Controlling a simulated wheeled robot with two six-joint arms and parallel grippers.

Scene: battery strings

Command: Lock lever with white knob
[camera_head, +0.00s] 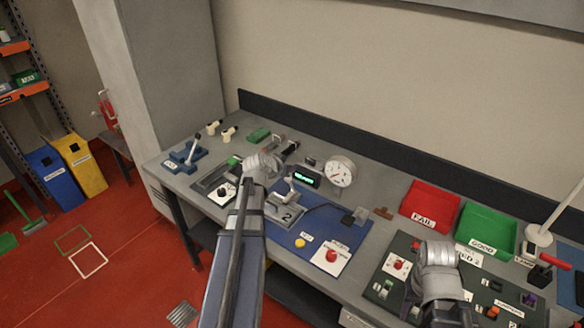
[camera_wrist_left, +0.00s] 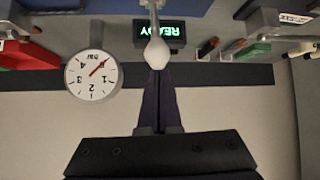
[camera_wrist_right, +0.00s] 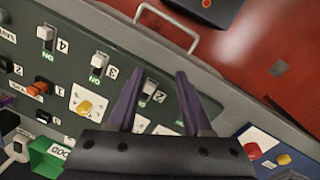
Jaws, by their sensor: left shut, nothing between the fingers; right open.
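The white knob (camera_wrist_left: 157,56) on its metal lever (camera_wrist_left: 153,14) shows at the top centre of the left wrist view. In the head view the lever (camera_head: 289,189) stands on the grey fixture marked 2 (camera_head: 284,212). My left gripper (camera_wrist_left: 156,74) is shut and empty, with its fingertips lined up behind the knob in that picture. I cannot tell whether they touch it. My right gripper (camera_wrist_right: 158,84) is open and empty over the dark green switch panel (camera_wrist_right: 118,62). In the head view its fingers are hidden by the wrist.
A round gauge (camera_head: 340,171) and a green READY display (camera_head: 306,180) stand near the lever. A blue lever fixture (camera_head: 185,158) is at the left. The red FAIL tray (camera_head: 430,203) and green GOOD tray (camera_head: 487,228) sit at the right. The low back wall (camera_head: 330,143) borders the bench.

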